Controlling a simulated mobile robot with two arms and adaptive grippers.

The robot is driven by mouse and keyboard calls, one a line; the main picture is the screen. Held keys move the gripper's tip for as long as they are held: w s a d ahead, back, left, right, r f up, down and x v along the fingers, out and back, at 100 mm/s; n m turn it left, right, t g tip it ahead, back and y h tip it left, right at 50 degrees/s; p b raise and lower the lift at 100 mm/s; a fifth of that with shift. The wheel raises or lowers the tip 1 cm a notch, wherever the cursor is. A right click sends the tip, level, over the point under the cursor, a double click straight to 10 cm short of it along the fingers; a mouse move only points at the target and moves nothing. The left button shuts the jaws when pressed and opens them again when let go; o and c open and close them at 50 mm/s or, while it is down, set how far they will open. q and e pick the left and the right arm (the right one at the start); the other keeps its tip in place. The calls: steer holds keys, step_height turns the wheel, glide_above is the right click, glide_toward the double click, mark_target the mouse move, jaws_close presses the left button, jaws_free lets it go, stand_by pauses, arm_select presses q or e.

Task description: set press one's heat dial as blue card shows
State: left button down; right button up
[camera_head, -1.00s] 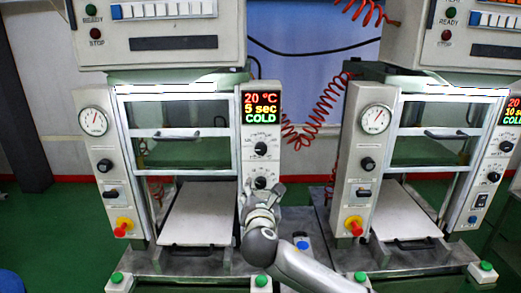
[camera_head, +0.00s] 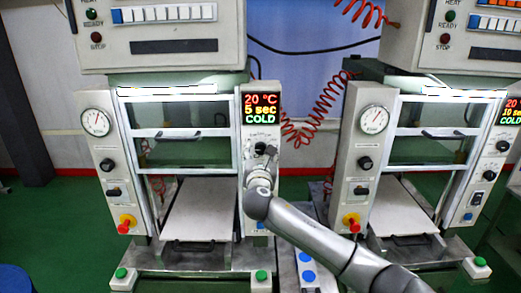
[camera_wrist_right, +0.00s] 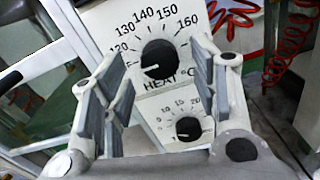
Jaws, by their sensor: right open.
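Press one, the left press (camera_head: 180,100), carries a display (camera_head: 262,108) reading 20 °C, 5 sec, COLD. Its black heat dial (camera_wrist_right: 160,60) shows in the right wrist view, under a scale with 130, 140, 150 and 160 legible; its white mark points to the lower left. In the head view the upper dial (camera_head: 260,148) is partly hidden by my right gripper (camera_head: 260,160). In the wrist view my right gripper (camera_wrist_right: 163,78) is open, its fingers on either side of the heat dial; whether they touch it I cannot tell. No blue card shows. My left gripper is not in view.
A smaller dial (camera_wrist_right: 188,128) sits below the heat dial, between the fingers. A second press (camera_head: 420,150) stands to the right. A red coiled hose (camera_head: 315,125) hangs between the presses. A blue round object (camera_head: 15,280) is at the lower left edge.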

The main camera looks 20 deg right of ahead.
steer(key=shift+x, duration=0.85)
steer(key=shift+c, duration=0.4)
steer(key=c, duration=1)
